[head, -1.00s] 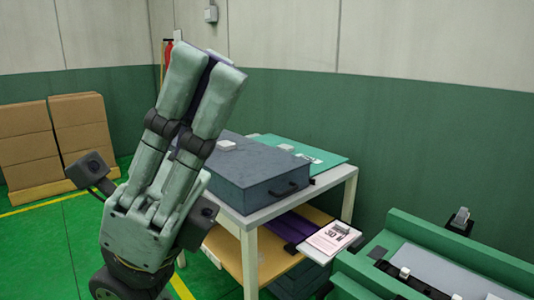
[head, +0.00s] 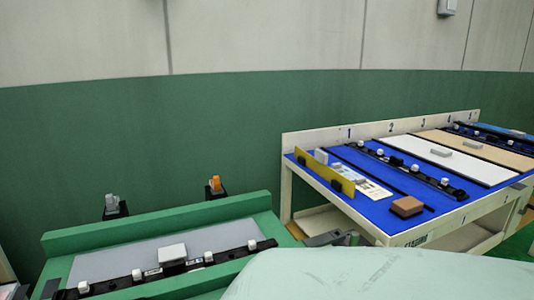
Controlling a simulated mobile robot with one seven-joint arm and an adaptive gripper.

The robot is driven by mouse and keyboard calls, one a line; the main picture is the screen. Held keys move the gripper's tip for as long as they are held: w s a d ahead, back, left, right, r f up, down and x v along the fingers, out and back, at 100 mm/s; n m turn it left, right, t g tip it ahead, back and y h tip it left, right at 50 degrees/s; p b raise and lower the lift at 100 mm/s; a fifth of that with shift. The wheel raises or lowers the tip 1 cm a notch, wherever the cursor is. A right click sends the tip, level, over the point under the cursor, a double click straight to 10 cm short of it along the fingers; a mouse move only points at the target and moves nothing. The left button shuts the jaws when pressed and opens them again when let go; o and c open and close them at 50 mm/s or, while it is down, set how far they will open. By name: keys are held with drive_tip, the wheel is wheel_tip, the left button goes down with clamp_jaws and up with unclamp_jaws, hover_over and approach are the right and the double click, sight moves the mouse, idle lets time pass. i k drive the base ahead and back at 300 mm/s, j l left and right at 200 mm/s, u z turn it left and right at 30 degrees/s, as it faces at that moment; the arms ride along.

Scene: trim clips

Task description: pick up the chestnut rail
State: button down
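I see no rail that is clearly chestnut in colour. A small brown block (head: 407,206) lies near the front edge of the blue-topped table at right; I cannot tell whether it is part of a rail. A black rail with white clips (head: 410,172) lies across that table. Another black rail with white clips (head: 180,267) lies along the green bench at lower left. My gripper's fingers are not in view. A pale green, rounded part of my own arm fills the bottom centre and right and hides what is behind it.
The green bench (head: 165,225) has a raised back edge, with small grey and orange pieces on black holders behind it. The blue-topped table (head: 400,212) has numbered sections, a yellow upright strip (head: 333,172), and white and tan panels. A green wall stands behind.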

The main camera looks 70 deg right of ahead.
sight(394, 162)
drive_tip(key=z, duration=3.05)
drive_tip(key=i+l+u, duration=0.15)
drive_tip(key=l, duration=0.25)
drive_tip(key=i+l+u, duration=0.1)
drive_tip(key=i+l, duration=0.15)
drive_tip(key=l, duration=0.2)
drive_tip(key=i+l+u, duration=0.15)
drive_tip(key=l, duration=0.25)
drive_tip(key=i+l+u, duration=0.1)
drive_tip(key=l, duration=0.35)
drive_tip(key=i+l+u, duration=0.15)
drive_tip(key=l, duration=0.3)
drive_tip(key=i+l+u, duration=0.15)
drive_tip(key=l, duration=0.35)
drive_tip(key=i+j, duration=0.35)
